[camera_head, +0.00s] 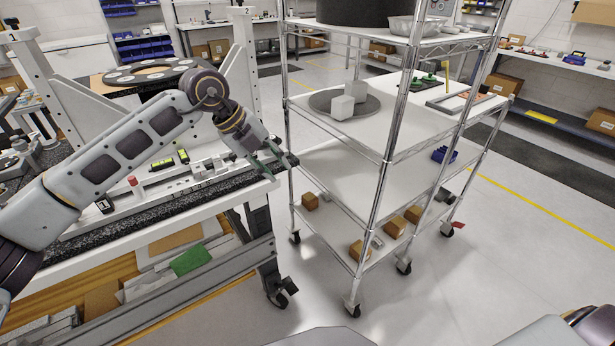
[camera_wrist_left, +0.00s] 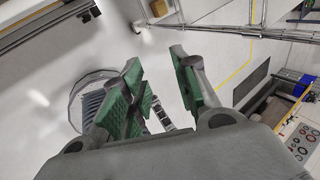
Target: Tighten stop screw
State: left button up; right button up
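My left gripper (camera_head: 268,160) is over the right end of the workbench, beside a low metal fixture (camera_head: 208,168). In the left wrist view, its green-padded fingers (camera_wrist_left: 156,66) stand apart with nothing between them. They point past the bench toward the floor. I cannot pick out a stop screw in either view; the parts on the fixture are small and the gripper covers some of them. My right gripper is not in view.
The dark bench top (camera_head: 150,203) also bears a red-topped part (camera_head: 132,181) and two yellow-green pieces (camera_head: 162,163). A wire shelf cart (camera_head: 335,165) stands close to the right of my left gripper. Floor (camera_head: 470,270) is clear at the right.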

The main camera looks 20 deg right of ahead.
pick_arm(q)
jog(key=s+d+m+b, duration=0.2)
jog(key=s+d, duration=0.3)
jog(key=d, duration=0.3)
jog(key=shift+s+f+g+b, duration=0.2)
jog(key=shift+s+g+b, duration=0.15)
jog(key=shift+b, duration=0.15)
